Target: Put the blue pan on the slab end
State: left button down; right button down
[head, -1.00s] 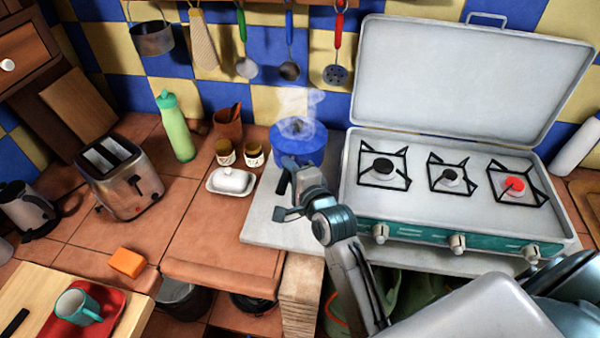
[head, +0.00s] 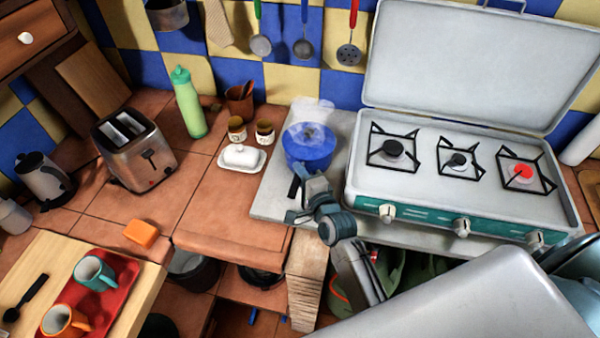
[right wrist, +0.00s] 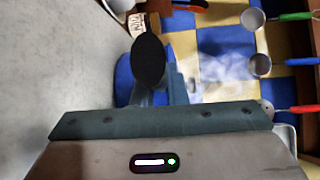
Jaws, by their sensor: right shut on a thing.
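The blue pan (head: 308,158) is upright at the left end of the pale grey slab (head: 268,205), left of the stove. Pale steam rises from it. I cannot tell whether its base touches the slab. My right gripper (head: 304,196) is at the near side of the pan, shut on its dark handle (head: 294,186). In the right wrist view the black handle (right wrist: 148,62) points at the camera, with parts of the blue pan (right wrist: 124,80) behind it. My left gripper is not in view.
A camping stove (head: 450,205) with its lid up stands right of the pan, one burner glowing red. A white butter dish (head: 242,158) and two small jars (head: 237,130) are on the tiled counter to the left. Utensils (head: 303,45) hang on the wall behind.

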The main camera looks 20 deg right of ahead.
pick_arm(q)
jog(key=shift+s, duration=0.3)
pick_arm(e)
jog(key=c, duration=1.5)
grip_release()
jog(key=shift+s, duration=0.1)
jog(key=shift+o, duration=0.2)
